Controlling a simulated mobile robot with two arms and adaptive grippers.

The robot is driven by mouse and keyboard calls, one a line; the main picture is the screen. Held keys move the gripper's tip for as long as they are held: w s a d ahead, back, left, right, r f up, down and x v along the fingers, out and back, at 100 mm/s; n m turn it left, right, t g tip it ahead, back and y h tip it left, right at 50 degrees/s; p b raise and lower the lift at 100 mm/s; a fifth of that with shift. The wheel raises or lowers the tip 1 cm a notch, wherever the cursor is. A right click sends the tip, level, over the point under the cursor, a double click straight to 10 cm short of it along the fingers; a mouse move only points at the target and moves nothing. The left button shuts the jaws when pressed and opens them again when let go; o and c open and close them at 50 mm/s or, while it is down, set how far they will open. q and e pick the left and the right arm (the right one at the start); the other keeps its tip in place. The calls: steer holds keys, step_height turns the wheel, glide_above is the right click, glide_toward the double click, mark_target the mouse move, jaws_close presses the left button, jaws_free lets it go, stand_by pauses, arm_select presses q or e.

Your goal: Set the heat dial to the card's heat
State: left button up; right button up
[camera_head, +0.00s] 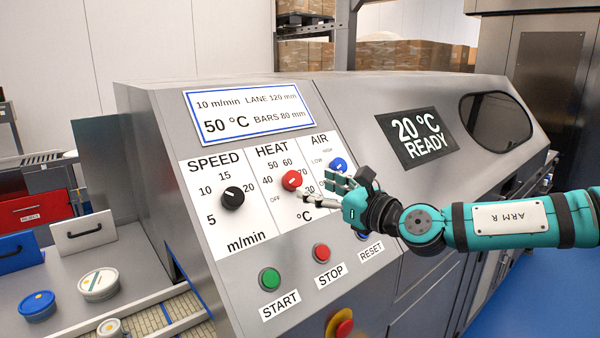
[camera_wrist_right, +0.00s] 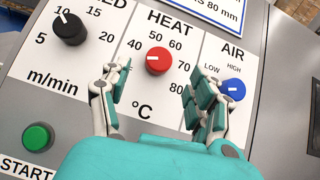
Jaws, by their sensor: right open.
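The red heat dial (camera_head: 291,180) sits on the white HEAT panel, with a scale of 40, 50, 60, 70, 80 and OFF at lower left. In the right wrist view, the heat dial (camera_wrist_right: 158,61) has its white mark on the left side, left of 50; the exact setting is hard to read. The card (camera_head: 249,112) above reads 50 °C, 10 m/min, lane 120 mm, bars 80 mm. My right gripper (camera_head: 320,188) is open just right of and below the dial. In its wrist view the open fingers (camera_wrist_right: 157,84) stand either side below the dial, apart from it. My left gripper is out of view.
The black speed dial (camera_head: 232,197) is left of the heat dial, and the blue air dial (camera_head: 338,165) is close right. Green start (camera_head: 269,279) and red stop (camera_head: 321,252) buttons sit below. A display (camera_head: 417,138) reads 20 °C READY. Tubs (camera_head: 99,284) stand at left.

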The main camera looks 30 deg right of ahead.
mark_target(295, 178)
steer(key=shift+w+f, duration=0.1)
steer(key=shift+w, duration=0.8)
steer(key=shift+w+a, duration=0.2)
steer(key=shift+w, duration=1.5)
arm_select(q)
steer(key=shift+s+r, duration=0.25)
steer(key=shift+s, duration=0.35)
arm_select(e)
steer(key=shift+w+a, duration=0.2)
steer(key=shift+w, duration=0.3)
steer(key=c, duration=1.1)
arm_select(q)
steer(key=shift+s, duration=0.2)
arm_select(e)
steer(key=shift+c, duration=0.2)
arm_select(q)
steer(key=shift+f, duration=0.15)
